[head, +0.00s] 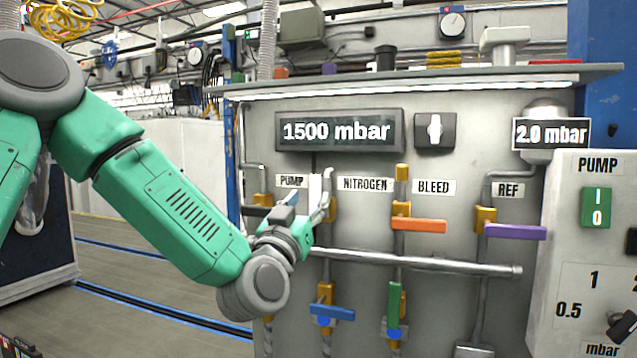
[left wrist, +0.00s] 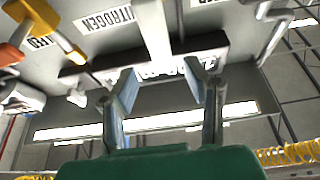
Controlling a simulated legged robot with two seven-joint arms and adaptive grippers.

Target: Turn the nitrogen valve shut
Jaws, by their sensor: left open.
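The nitrogen valve has a white lever (head: 315,188) that stands upright left of the NITROGEN label (head: 365,184). Its yellow body (head: 332,208) is partly hidden by my left gripper (head: 306,203), which is at the lever. In the left wrist view the white lever (left wrist: 153,30) lies beyond the open fingertips of my left gripper (left wrist: 163,82), roughly in line with the gap between them. The fingers are apart with nothing gripped. I cannot tell whether a finger touches the lever. My right gripper is not in view.
The bleed valve's orange lever (head: 420,225) and the ref valve's purple lever (head: 515,232) point right. A horizontal pipe (head: 420,262) runs below, with a blue lever (head: 332,313) under it. The gauge display (head: 338,131) reads 1500 mbar. A pump box (head: 590,250) stands at right.

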